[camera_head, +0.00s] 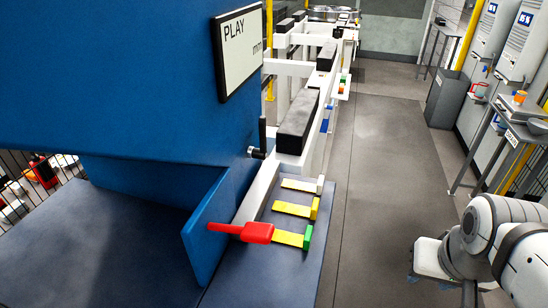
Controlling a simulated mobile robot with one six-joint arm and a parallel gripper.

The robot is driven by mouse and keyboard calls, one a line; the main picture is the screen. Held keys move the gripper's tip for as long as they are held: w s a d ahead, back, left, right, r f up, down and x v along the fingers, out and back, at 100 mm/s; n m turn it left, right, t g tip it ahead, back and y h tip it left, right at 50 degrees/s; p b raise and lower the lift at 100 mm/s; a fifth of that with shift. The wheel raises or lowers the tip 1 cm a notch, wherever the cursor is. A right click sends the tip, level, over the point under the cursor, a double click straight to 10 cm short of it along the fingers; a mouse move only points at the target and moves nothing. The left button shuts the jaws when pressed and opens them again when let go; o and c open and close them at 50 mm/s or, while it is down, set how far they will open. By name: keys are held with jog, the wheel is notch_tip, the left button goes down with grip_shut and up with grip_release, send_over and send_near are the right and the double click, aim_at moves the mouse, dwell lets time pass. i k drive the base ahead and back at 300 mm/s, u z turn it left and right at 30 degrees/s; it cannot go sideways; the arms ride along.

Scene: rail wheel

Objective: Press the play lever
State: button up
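A red lever handle (243,230) sticks out level at the edge of the machine's lower blue plate, over the yellow strips. A small black upright lever (262,135) stands on the machine's side below the sign. Neither lever has a readable label of its own. My white arm is at the lower right. What looks like my gripper (437,260) is at its left end, well apart from both levers; its fingers cannot be made out.
Yellow strips with coloured end blocks (293,208) lie beside the red handle. A white frame with black blocks (297,128) runs away behind them. Grey floor (375,170) is clear between the frame and my arm. A side table (515,130) stands at the right wall.

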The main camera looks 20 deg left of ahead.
aim_at(255, 232)
jog(key=u, duration=0.95)
jog(key=k, duration=0.35)
jog(key=u, duration=0.6)
